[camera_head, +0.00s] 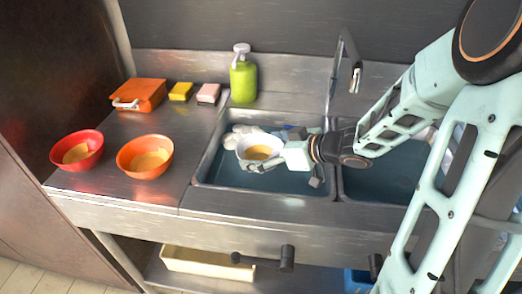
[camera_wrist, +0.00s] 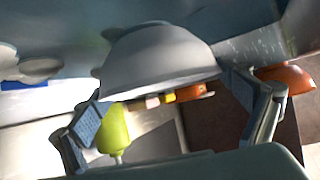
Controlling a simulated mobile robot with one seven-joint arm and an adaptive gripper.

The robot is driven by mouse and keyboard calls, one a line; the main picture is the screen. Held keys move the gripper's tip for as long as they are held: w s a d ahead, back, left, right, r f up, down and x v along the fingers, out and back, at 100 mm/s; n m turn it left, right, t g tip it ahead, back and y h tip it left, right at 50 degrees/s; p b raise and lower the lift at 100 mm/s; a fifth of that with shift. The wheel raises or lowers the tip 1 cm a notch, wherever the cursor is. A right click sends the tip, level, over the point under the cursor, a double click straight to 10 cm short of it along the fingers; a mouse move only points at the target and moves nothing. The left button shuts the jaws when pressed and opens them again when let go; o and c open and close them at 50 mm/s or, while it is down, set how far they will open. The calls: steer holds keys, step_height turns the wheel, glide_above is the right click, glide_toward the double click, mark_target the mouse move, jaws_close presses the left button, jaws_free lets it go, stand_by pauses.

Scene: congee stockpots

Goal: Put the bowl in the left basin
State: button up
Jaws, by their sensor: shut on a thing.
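A white bowl (camera_head: 243,146) with a yellowish inside is at the left basin (camera_head: 215,182), toward its back left in the head view. My gripper (camera_head: 262,164) reaches in from the right and is shut on the bowl. In the wrist view, the bowl (camera_wrist: 155,58) shows as a pale grey dome between my two spread fingers (camera_wrist: 165,95). My gripper hides part of the bowl and basin in the head view. I cannot tell whether the bowl touches the basin floor.
A red bowl (camera_head: 88,142) and an orange bowl (camera_head: 133,152) stand on the left counter. Behind them are an orange box (camera_head: 145,92), yellow sponge (camera_head: 181,91), pink sponge (camera_head: 208,93) and green bottle (camera_head: 243,78). The faucet (camera_head: 337,75) rises behind the basins. White items (camera_head: 232,138) lie behind the bowl.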

steer(key=shift+f, duration=0.6)
steer(key=o, duration=0.9)
steer(key=shift+c, duration=0.2)
steer(key=shift+r, duration=0.1)
steer(key=shift+r, duration=0.25)
steer(key=p+v, duration=0.3)
steer(key=v, duration=0.9)
steer(key=shift+r+p, duration=0.25)
steer(key=shift+p, duration=0.15)
